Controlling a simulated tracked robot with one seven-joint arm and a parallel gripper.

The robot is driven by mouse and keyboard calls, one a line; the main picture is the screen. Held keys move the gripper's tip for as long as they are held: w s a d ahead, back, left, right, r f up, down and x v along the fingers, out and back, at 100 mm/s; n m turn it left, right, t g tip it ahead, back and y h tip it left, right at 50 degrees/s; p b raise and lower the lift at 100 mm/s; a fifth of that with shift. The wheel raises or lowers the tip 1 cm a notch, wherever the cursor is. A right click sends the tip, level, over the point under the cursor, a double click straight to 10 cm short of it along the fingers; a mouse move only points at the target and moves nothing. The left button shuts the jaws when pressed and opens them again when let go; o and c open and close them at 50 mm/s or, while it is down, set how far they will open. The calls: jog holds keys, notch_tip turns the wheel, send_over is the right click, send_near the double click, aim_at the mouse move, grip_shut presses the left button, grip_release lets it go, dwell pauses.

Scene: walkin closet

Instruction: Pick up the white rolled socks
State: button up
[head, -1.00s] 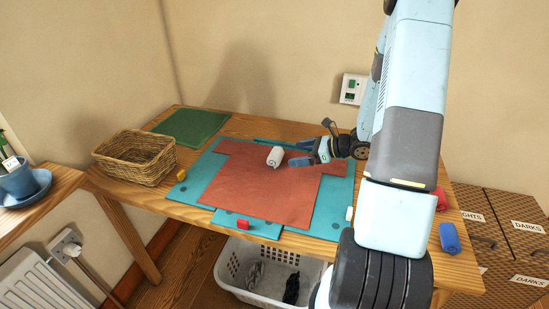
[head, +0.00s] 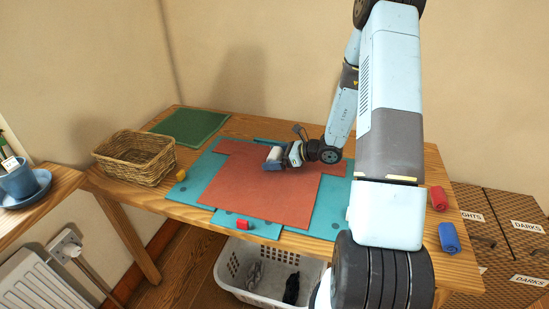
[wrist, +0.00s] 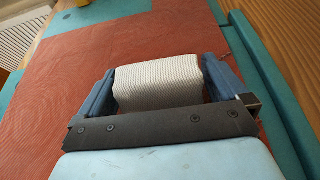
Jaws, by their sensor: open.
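The white rolled socks (wrist: 158,82) lie on the red-brown T-shaped cloth (head: 262,192) on the table. In the wrist view they sit between the two blue fingers of my gripper (wrist: 160,85), one finger on each side. The fingers are open around them; the left finger is very close to the roll, and I cannot tell whether it touches. In the head view the white socks (head: 274,154) show at the tip of my gripper (head: 276,160), partly hidden by it.
A wicker basket (head: 134,158) and a yellow roll (head: 180,175) stand left. A green folded cloth (head: 190,127) lies behind. Red (head: 438,198) and blue (head: 449,237) rolls lie at the right edge, another red roll (head: 243,225) in front. A white laundry basket (head: 270,290) is below.

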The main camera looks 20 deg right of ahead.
jog(key=c, duration=0.8)
jog(key=shift+c, duration=0.2)
